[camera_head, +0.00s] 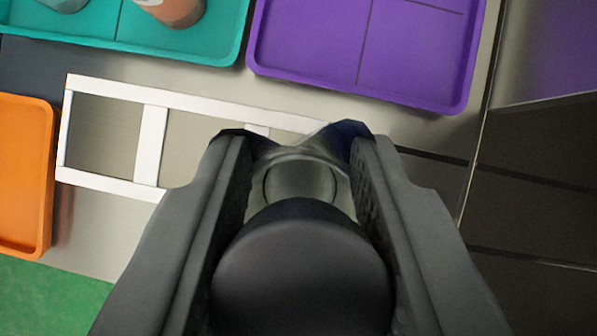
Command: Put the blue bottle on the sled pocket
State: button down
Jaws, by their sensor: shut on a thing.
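My gripper (296,142) is shut on a bottle (300,183), with one finger on each side. The bottle has a dark round end towards the camera and a clear greyish part beyond it. Dark blue shows only near the fingertips, and the rest of the bottle is hidden. The sled (152,145) looks like a white ladder-shaped frame on the metal surface, left of and beyond my gripper. Its left pocket is open and empty. My gripper and the bottle cover its right part, and I cannot tell how high they are above it.
A teal tray (225,45) with an orange-brown item (175,8) and a greyish item (64,4) is at the top left. A purple tray (410,70) is at the top right. An orange tray (25,180) stands at the left edge. Dark panels fill the right.

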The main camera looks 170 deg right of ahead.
jog(key=shift+f, duration=1.95)
jog(key=c, duration=1.1)
grip_release()
send_near(300, 152)
jog(key=shift+v, duration=2.1)
jog(key=shift+s+d+f, duration=0.1)
jog(key=shift+s+f, duration=0.05)
jog(key=shift+s, duration=0.05)
